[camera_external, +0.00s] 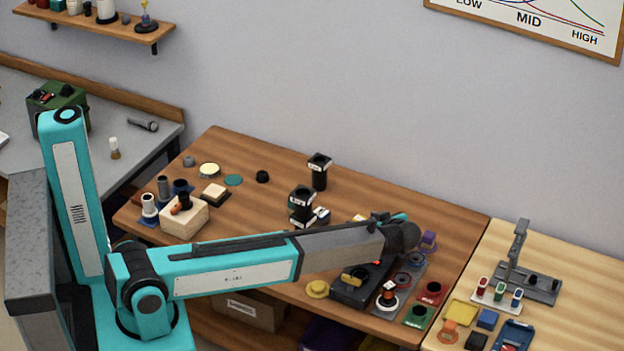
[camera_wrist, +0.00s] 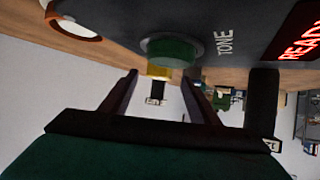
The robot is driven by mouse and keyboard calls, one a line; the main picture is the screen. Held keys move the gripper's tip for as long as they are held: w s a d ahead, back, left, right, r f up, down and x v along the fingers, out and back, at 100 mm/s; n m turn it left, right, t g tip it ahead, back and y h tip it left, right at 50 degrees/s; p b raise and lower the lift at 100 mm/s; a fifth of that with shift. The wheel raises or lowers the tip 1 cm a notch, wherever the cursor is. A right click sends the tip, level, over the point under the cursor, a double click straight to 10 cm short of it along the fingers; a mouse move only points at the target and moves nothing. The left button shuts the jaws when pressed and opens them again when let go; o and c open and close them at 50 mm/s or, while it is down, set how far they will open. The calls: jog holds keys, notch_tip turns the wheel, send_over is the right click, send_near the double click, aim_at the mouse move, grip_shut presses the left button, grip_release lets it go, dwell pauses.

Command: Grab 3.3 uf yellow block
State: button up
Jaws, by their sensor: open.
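A small yellow piece (camera_wrist: 158,70) shows between and beyond my fingertips in the wrist view, partly cut off by the device's edge. No 3.3 uF marking is readable on it. My gripper (camera_wrist: 160,78) is open, with nothing seen held between its two dark fingers. In the external view my arm's wrist end hangs over the black test device (camera_external: 352,293), and the fingers cannot be made out. A yellow item (camera_external: 354,276) shows on that device, and another pale yellow piece (camera_external: 360,218) peeks out behind my arm. I cannot tell which matches the wrist view.
The device's dark face (camera_wrist: 215,20), with TONE and READY lettering and a green round part (camera_wrist: 170,48), fills the upper wrist view. Black labelled parts (camera_external: 302,203) stand behind my arm. Colored holders (camera_external: 431,292) crowd the right table edge. A yellow disc (camera_external: 317,289) lies left of the device.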

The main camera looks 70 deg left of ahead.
jog(key=shift+x, duration=0.8)
jog(key=c, duration=1)
